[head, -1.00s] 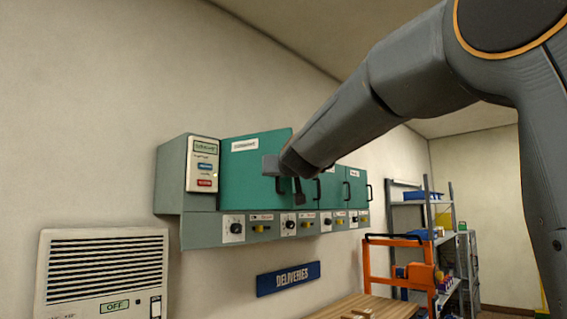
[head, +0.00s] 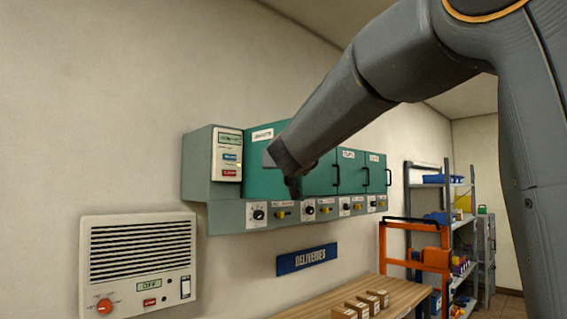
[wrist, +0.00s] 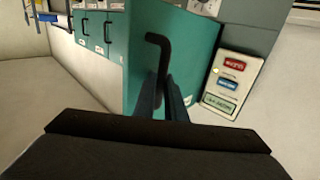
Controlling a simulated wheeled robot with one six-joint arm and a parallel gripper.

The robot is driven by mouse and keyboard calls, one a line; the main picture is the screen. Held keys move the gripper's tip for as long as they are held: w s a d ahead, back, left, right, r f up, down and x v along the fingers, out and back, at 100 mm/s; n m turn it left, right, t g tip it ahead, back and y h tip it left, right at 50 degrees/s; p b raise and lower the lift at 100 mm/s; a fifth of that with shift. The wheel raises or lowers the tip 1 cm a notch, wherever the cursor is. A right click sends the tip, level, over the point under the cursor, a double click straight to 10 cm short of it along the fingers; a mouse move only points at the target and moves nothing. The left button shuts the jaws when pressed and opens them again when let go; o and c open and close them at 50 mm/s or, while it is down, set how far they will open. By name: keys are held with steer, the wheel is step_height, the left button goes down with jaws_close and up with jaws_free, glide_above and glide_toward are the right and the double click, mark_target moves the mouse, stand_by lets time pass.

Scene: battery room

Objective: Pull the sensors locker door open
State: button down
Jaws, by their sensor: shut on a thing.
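The green locker door (head: 262,170) at the left end of the wall cabinet has a white label too blurred to read surely as sensors. It seems to stand out from the cabinet front, but my arm covers its right side in the head view. In the wrist view the door (wrist: 200,55) fills the middle, with its black bar handle (wrist: 158,42). My gripper (head: 284,172) is at this door. Its two fingers (wrist: 163,92) are shut on the handle in the wrist view. The exact contact is partly hidden.
Several more green doors (head: 352,175) with handles continue to the right. A button panel (head: 228,155) is left of the door; knobs (head: 259,214) run below. A wooden bench (head: 350,290) with small boxes, an orange frame (head: 410,262) and shelving (head: 440,185) stand to the right.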

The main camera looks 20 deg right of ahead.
steer(key=shift+d+f, duration=0.15)
steer(key=shift+f, duration=0.15)
